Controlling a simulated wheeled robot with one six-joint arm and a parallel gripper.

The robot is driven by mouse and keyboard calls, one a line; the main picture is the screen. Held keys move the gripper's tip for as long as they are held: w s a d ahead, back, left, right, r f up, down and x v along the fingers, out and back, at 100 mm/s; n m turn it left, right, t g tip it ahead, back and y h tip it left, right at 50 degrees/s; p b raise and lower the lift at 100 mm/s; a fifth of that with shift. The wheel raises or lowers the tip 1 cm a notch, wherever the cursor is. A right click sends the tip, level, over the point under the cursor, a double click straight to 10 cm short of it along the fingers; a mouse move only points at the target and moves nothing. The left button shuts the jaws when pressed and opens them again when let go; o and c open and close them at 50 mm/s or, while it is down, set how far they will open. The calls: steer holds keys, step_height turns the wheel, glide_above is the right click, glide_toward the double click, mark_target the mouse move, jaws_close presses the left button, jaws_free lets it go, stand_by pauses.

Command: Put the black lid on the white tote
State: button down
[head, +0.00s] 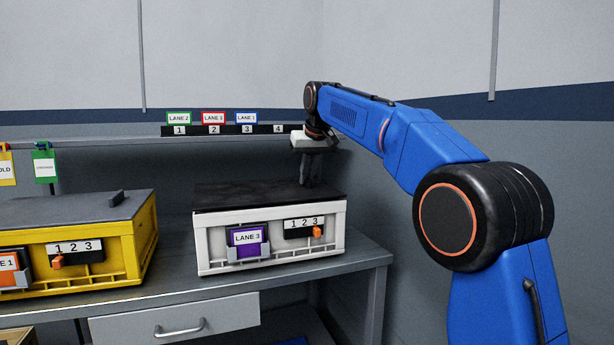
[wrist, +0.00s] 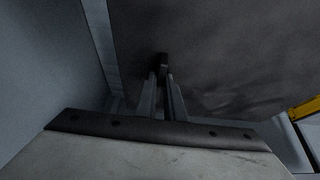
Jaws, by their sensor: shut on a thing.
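The white tote (head: 270,256) stands on the bench, with a purple "LANE 3" card and a "1 2 3" strip on its front. The black lid (head: 262,194) lies across the top of the tote and looks about level; I cannot tell if it is fully seated. In the wrist view the lid (wrist: 235,60) is a dark sheet. My gripper (head: 310,183) points down at the lid's right part. In the wrist view its fingers (wrist: 162,85) are shut on the lid's small dark handle (wrist: 162,62).
A yellow tote (head: 110,250) with a grey lid (head: 70,215) stands to the left on the same bench (head: 330,272). A rail with lane labels (head: 215,129) runs along the wall behind. A drawer (head: 175,318) is below. The bench's right edge is close to the white tote.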

steer(key=shift+f, duration=0.3)
stand_by(0.4)
steer(key=c, duration=1.4)
jaws_free()
steer(key=shift+o, duration=0.2)
steer(key=shift+r, duration=3.5)
steer(key=shift+s, duration=0.1)
